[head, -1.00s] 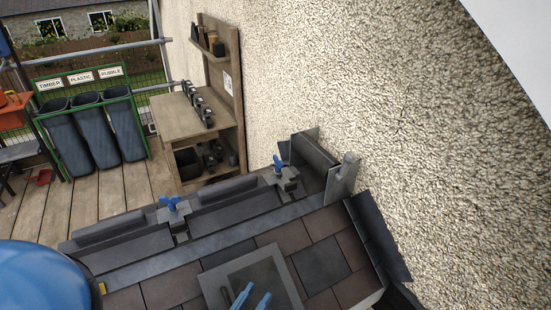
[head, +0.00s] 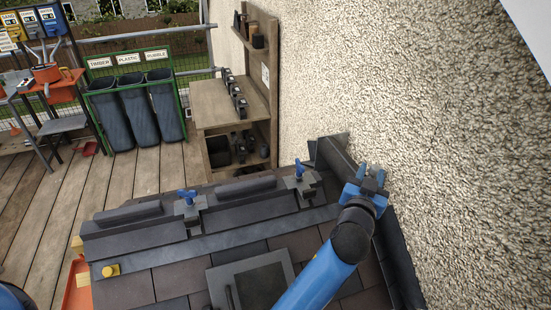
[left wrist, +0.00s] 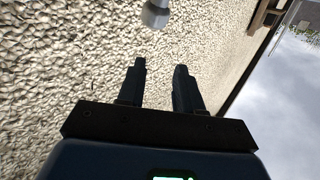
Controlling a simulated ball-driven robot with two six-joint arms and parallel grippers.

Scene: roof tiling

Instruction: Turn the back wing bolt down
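Two blue wing bolts stand on grey clamps along the roof ridge. The farther one (head: 299,168), by the wall, sits near the ridge's end. The nearer one (head: 187,196) is further left. My left gripper (head: 370,174) is beyond the right end of the ridge, beside the wall and apart from both bolts. In the left wrist view its two dark fingers (left wrist: 160,80) are spread with nothing between them. A grey rounded knob (left wrist: 155,14) is ahead of the fingertips there; I cannot tell what it belongs to. My right gripper is out of view.
The rough pebbled wall (head: 430,120) rises close beside my left gripper. Dark ridge tiles (head: 245,190) lie along the roof top. A dark framed panel (head: 262,283) sits in the roof slope. A wooden bench (head: 225,105) and bins (head: 130,110) stand beyond on the decking.

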